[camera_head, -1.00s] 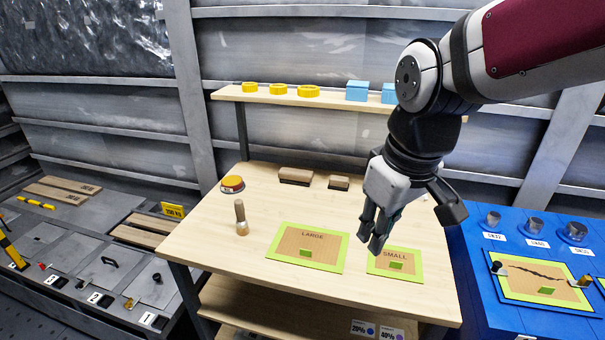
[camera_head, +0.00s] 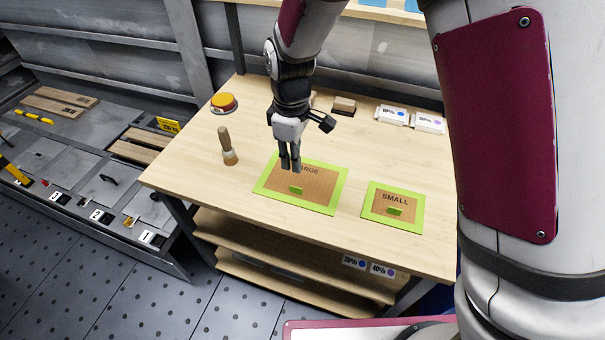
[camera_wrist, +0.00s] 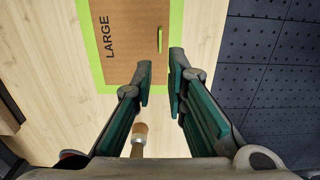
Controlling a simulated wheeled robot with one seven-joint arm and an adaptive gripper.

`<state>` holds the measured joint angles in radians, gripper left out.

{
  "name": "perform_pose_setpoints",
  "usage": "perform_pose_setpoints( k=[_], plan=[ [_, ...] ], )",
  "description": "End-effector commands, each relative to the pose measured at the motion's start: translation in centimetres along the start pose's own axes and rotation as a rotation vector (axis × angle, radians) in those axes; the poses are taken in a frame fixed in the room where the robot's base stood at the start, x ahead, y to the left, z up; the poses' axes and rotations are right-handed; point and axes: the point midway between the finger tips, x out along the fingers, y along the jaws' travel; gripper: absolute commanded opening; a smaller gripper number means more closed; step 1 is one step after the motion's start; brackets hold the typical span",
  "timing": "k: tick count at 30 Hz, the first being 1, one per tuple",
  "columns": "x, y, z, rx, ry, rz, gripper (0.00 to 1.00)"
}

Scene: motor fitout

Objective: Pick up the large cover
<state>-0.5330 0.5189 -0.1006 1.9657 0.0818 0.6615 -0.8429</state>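The large cover (camera_head: 318,190) is a brown panel marked LARGE with a bright green border. It lies flat on the wooden table and has a small green handle (camera_head: 296,190). My gripper (camera_head: 290,168) is above its left part, fingers pointing down. In the wrist view the large cover (camera_wrist: 130,60) is ahead of the fingers, and its handle (camera_wrist: 160,40) shows just beyond the gap between the fingertips (camera_wrist: 161,68). The fingers are apart with nothing between them. The fingers hide part of the lettering in the head view.
The small cover (camera_head: 380,207) lies to the right. Brown blocks (camera_head: 344,105) and white boxes (camera_head: 392,115) are behind. The front table edge (camera_head: 300,239) is clear.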

Motion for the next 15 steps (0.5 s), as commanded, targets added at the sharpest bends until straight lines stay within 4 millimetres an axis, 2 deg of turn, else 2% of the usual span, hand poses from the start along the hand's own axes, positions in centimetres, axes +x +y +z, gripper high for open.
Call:
perform_pose_setpoints(
  k=[1,6,15],
  plan=[
    [1.2,-0.1,0.1,0.000,-0.004,-0.003,0.14],
    [4.0,0.0,0.0,0.001,-0.003,-0.002,0.14],
    [6.1,0.0,-0.2,0.000,-0.001,0.000,0.14]
  ],
)
